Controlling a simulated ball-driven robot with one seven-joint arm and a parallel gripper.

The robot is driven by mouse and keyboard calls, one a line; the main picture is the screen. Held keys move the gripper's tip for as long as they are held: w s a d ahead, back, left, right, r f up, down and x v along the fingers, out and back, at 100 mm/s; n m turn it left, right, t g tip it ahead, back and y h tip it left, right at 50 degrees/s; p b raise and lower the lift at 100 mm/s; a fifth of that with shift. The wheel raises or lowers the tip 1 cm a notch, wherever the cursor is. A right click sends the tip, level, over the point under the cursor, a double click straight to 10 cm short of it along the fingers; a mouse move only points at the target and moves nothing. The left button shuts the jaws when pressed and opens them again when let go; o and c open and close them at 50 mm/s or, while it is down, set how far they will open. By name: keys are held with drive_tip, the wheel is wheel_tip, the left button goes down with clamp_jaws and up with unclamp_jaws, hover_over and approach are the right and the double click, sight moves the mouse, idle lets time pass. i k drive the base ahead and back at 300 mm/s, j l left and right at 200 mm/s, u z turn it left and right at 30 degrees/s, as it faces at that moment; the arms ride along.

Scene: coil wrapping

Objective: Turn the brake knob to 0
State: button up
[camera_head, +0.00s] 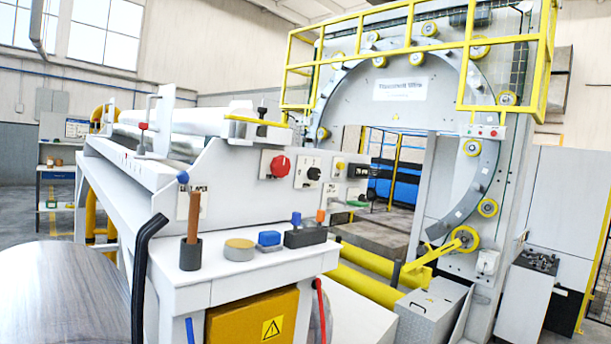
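Knobs sit on the white sloped front panel of the machine. A large red knob (280,166) is on the left, on a light plate. A black knob (313,173) on a white plate with small markings is to its right. A small yellow-topped button (339,166) is further right. The labels are too small to read, so I cannot tell which one is the brake knob or where it points. My gripper is not in view, and nothing touches the knobs.
Below the panel, a white ledge (225,272) carries a brown-handled tool (193,222) in a dark cup, a round tin (239,249) and small blue and black items. A bent black bar (145,270) stands in front at left. The large wrapping ring (333,92) stands behind right.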

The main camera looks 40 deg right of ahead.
sight(313, 173)
drive_tip(key=i+l, duration=0.4)
drive_tip(key=l, duration=0.2)
drive_tip(key=i+l+z, duration=0.15)
drive_tip(key=i+l, duration=0.2)
drive_tip(key=l, duration=0.3)
drive_tip(key=i+l, duration=0.45)
drive_tip(key=i+l+z, duration=0.1)
drive_tip(key=i+l, duration=0.3)
drive_tip(key=l, duration=0.3)
